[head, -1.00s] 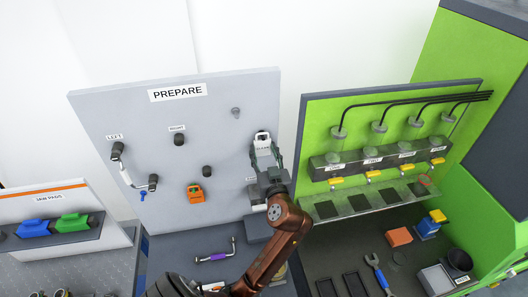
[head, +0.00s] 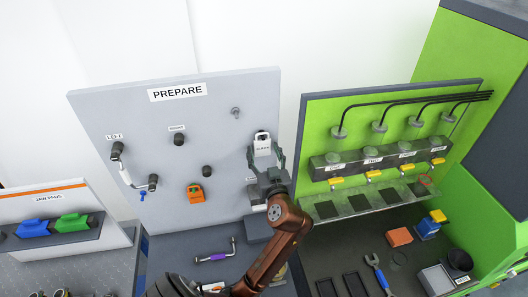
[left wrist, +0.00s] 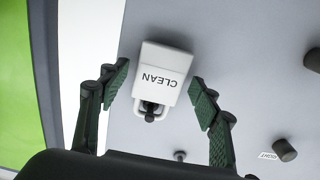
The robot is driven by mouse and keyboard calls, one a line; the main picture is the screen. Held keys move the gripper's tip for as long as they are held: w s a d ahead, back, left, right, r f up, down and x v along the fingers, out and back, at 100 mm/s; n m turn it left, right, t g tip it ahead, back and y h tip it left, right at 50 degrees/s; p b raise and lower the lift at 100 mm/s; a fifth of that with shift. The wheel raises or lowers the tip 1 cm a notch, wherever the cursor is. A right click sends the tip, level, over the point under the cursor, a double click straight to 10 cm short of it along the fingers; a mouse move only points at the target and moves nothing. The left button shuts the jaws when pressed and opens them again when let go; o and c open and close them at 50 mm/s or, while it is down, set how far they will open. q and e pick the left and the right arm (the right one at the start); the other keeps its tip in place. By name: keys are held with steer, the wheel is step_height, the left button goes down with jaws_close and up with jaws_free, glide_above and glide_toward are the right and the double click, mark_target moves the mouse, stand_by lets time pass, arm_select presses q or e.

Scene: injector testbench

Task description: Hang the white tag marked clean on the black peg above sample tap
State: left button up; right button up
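The white tag marked CLEAN (head: 262,148) is at the right side of the grey PREPARE panel (head: 110,105). In the left wrist view the tag (left wrist: 160,74) appears upside down, and the black peg (left wrist: 150,106) shows inside its loop. My left gripper (head: 265,158) is open, with one finger on each side of the tag. In the left wrist view gaps show between both fingers and the tag. The area below the tag is mostly hidden behind my gripper, so I cannot make out the sample tap. My right gripper is not in view.
Black pegs marked LEFT (head: 117,149) and RIGHT (head: 179,139) and an orange device (head: 195,193) are on the panel. A green panel with a shelf (head: 345,206) stands close to the right of my left arm. A purple-gripped tool (head: 217,257) lies below.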

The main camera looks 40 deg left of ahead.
arm_select(q)
steer(key=shift+o, duration=0.4)
steer(key=shift+r, duration=0.1)
steer(key=v, duration=0.7)
steer(key=shift+d, duration=0.25)
